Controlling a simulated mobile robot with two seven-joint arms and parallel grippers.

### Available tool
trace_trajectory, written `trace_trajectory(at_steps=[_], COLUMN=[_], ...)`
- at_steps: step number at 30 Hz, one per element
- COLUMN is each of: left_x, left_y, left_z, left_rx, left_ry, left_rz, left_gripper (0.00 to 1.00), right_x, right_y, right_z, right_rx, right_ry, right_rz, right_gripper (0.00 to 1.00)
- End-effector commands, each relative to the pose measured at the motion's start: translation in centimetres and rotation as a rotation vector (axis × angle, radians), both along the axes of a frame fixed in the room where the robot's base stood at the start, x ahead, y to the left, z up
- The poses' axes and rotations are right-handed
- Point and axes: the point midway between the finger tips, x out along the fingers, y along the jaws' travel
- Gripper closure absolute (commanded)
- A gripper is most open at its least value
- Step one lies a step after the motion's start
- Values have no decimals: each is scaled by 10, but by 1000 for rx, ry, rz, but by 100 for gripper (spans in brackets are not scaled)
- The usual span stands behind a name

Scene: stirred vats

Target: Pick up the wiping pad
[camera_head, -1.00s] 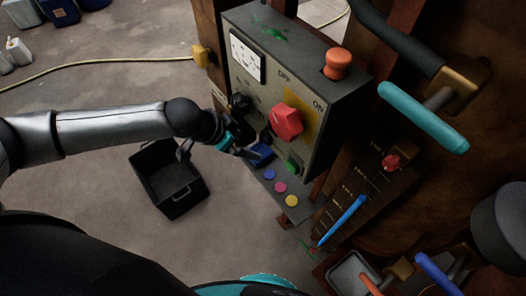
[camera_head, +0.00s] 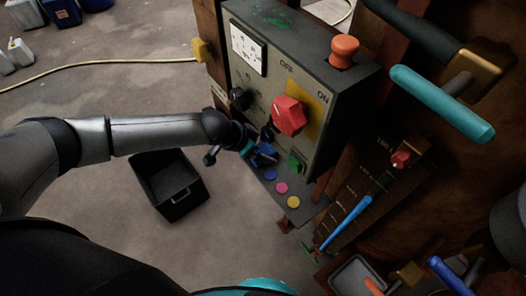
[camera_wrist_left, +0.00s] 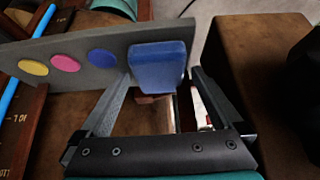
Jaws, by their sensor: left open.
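The wiping pad (camera_head: 266,152) is a small blue block at the end of the narrow grey ledge (camera_head: 283,180) under the control panel. It also shows large in the left wrist view (camera_wrist_left: 158,65). My left gripper (camera_head: 257,150) is open at the pad. In the left wrist view, the open fingers (camera_wrist_left: 160,78) lie to either side of the pad, and no firm grip on it shows. In the head view the gripper partly covers the pad. My right gripper is not in view.
Blue, pink and yellow discs (camera_head: 281,188) lie on the ledge beside the pad. The panel (camera_head: 265,100) with its red knob (camera_head: 288,116) rises close behind. A black crate (camera_head: 171,187) stands on the floor below. A blue-handled lever (camera_head: 346,222) is to the right.

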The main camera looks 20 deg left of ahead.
Motion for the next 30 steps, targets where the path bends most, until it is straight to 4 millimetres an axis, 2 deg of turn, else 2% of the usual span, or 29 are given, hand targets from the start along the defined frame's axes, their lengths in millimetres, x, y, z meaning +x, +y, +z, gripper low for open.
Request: trace_trajectory(at_steps=[4,24,25,30], left_x=[0,-1,-1,0], left_y=[0,0,0,0], left_z=[0,0,0,1], left_rx=[0,-1,-1,-1], left_ry=[0,1,1,1], left_rz=[0,0,0,0], left_gripper=[1,76,79,79], right_x=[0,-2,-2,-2], right_y=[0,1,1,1], right_z=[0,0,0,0], right_rx=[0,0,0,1], right_ry=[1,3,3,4], right_rz=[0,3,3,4], right_gripper=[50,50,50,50])
